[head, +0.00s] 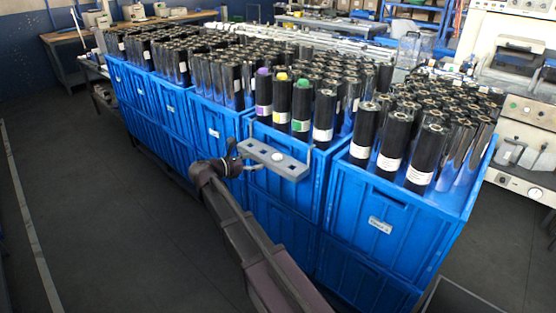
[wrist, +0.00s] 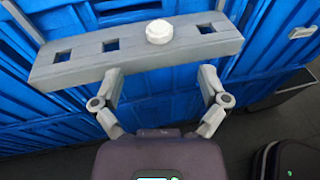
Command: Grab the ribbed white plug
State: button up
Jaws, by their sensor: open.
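The white plug (wrist: 159,32) is a small knob with a ribbed side, seated upright on a grey bar (wrist: 95,62) with square holes. In the head view the plug (head: 277,157) shows small near the middle of the bar (head: 262,151), which hangs at the front of a blue crate. My gripper (wrist: 161,74) is open, its two fingers spread on the near side of the bar, below the plug in the wrist view. Nothing is between the fingertips except the bar's near edge behind them. In the head view my gripper (head: 240,163) is at the bar's left end.
Blue crates (head: 370,215) full of upright dark rolls stand in a row behind the bar. Some rolls carry purple (head: 263,71), yellow (head: 282,77) and green (head: 302,84) plugs. Thin hangers rise from the bar to the crate. Open dark floor (head: 90,200) lies at left.

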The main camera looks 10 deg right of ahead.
aim_at(273, 157)
jog(key=shift+b+x, duration=0.35)
jog(key=shift+x, duration=2.15)
jog(key=shift+b+x, duration=0.5)
jog(key=shift+x, duration=2.1)
jog(key=shift+w, duration=0.1)
jog(key=shift+a, duration=0.1)
jog(key=shift+c, duration=0.2)
jog(key=c, duration=0.8)
